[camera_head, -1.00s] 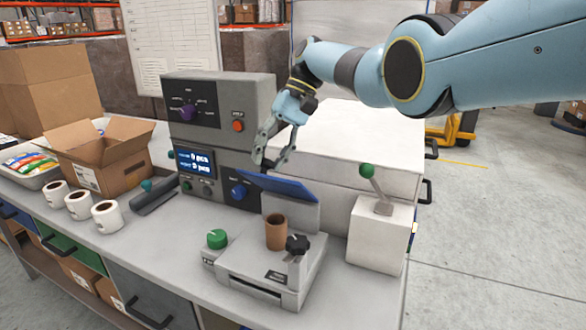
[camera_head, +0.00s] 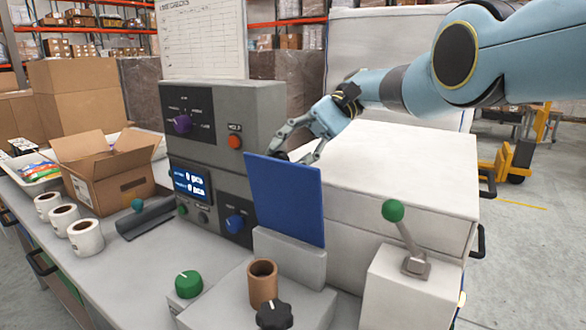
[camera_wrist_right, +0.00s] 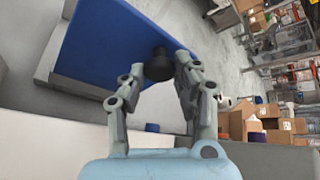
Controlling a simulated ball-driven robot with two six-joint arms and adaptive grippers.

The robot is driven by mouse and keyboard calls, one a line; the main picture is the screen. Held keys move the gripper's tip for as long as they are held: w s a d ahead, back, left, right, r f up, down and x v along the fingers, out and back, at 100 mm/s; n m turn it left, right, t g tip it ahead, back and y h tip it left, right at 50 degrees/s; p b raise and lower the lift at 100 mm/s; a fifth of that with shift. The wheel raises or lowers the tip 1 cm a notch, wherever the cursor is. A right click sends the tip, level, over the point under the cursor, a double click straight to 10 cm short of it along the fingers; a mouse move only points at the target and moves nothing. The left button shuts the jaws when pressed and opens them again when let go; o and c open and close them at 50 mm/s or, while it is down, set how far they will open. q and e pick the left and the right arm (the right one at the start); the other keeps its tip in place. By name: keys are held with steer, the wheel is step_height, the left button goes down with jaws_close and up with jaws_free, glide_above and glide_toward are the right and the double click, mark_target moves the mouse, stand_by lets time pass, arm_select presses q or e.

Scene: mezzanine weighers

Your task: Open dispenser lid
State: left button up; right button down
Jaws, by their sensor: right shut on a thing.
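The blue dispenser lid (camera_head: 285,200) stands nearly upright on the pale dispenser housing (camera_head: 290,258) in the head view. It also fills the upper left of the right wrist view (camera_wrist_right: 110,50). My right gripper (camera_head: 296,155) is behind the lid's upper edge, its fingertips partly hidden by the lid. In the wrist view the right gripper (camera_wrist_right: 168,70) has its fingertips around a black knob (camera_wrist_right: 158,65) against the lid's face. The knob is hidden in the head view. My left gripper is not in view.
A grey control box (camera_head: 225,115) with a display stands left of the lid. A white block with a green-knobbed lever (camera_head: 393,211) stands right. A brown tube (camera_head: 262,283) and a green knob (camera_head: 189,284) are in front. Label rolls (camera_head: 86,237) and an open carton (camera_head: 108,185) are left.

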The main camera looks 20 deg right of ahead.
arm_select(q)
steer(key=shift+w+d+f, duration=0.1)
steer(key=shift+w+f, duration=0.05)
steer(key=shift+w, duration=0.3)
arm_select(e)
steer(key=shift+f, duration=0.15)
steer(key=c, duration=1)
jaws_free()
steer(key=shift+w, duration=0.1)
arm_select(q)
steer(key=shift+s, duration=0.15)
